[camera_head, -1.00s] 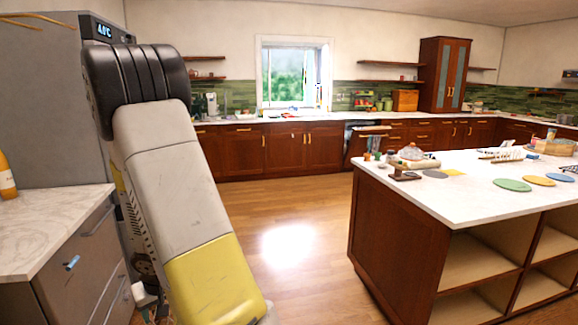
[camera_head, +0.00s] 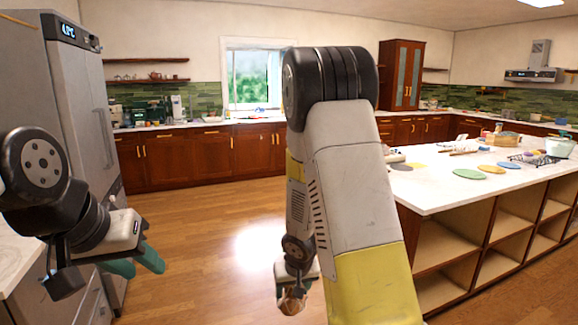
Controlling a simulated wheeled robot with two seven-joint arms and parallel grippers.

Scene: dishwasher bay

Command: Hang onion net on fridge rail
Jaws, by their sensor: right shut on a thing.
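The grey fridge (camera_head: 25,95) stands at the left, with a lit display on its top edge and a long vertical handle (camera_head: 105,135) on its front. A thin brass-coloured rod (camera_head: 20,27) shows at its top left; I cannot tell whether it is the rail. My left gripper (camera_head: 138,266) is in front of the fridge's lower part, its teal fingers apart and empty. My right gripper (camera_head: 291,297) hangs low over the floor, shut on a small brownish thing (camera_head: 291,303), probably the onion net. Its shape is mostly hidden by the gripper and my arm.
A pale counter (camera_head: 18,262) with drawers is at the lower left, behind my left arm. The white-topped island (camera_head: 435,197) with open shelves fills the right, with plates and small items on it. Wooden floor (camera_head: 200,225) is clear between fridge and island.

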